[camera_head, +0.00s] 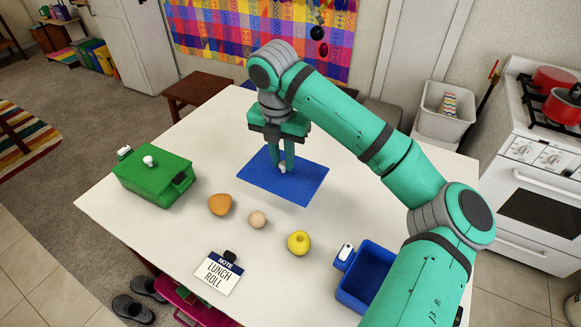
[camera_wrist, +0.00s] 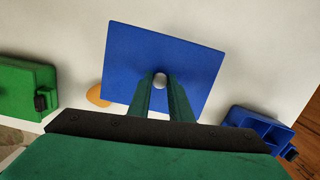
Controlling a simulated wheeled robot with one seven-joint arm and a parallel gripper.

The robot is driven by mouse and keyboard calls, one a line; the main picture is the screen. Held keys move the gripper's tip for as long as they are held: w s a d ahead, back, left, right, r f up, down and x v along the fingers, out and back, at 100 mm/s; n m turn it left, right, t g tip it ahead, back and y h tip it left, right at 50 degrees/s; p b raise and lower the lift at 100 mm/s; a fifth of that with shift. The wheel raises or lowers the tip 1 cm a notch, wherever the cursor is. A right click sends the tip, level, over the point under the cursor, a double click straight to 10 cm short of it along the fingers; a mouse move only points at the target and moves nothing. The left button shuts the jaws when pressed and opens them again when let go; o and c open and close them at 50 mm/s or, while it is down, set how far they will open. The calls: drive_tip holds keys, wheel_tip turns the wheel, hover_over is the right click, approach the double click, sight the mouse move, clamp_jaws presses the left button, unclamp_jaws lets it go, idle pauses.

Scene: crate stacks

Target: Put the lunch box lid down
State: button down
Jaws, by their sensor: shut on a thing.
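The lunch box lid (camera_head: 308,184) is a flat blue rectangle with a small pale knob at its middle. My gripper (camera_head: 284,167) is shut on that knob, with the fingers pointing down. In the wrist view the lid (camera_wrist: 130,60) spreads out beyond my fingertips (camera_wrist: 160,85). Whether the lid touches the table or hangs just above it I cannot tell. The open blue lunch box (camera_head: 371,262) stands at the table's front right, partly behind my arm; its inner compartments show in the wrist view (camera_wrist: 262,127).
A closed green box (camera_head: 140,179) stands at the left of the white table (camera_head: 165,245). An orange-brown item (camera_head: 220,204), a pale round item (camera_head: 257,219) and a yellow apple (camera_head: 299,243) lie in front of the lid. A note card (camera_head: 219,273) reads "LUNCH ROLL".

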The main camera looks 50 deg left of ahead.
drive_tip(key=w+a+f, duration=0.1)
drive_tip(key=w+f, duration=0.1)
drive_tip(key=w+a+f, duration=0.1)
drive_tip(key=f, duration=0.1)
drive_tip(key=w+a+f, duration=0.1)
drive_tip(key=w+f, duration=0.1)
drive_tip(key=shift+w+a+f, duration=0.35)
drive_tip(key=shift+a, duration=0.05)
drive_tip(key=shift+w+f, duration=0.15)
drive_tip(key=shift+f, duration=1.45)
drive_tip(key=shift+f, duration=0.1)
drive_tip(key=c, duration=1.6)
unclamp_jaws()
drive_tip(key=r, duration=0.4)
drive_tip(key=s+r, duration=0.1)
drive_tip(key=r, duration=0.7)
drive_tip(key=shift+s+d+r, duration=0.1)
drive_tip(key=shift+s+d, duration=0.1)
drive_tip(key=shift+d, duration=0.05)
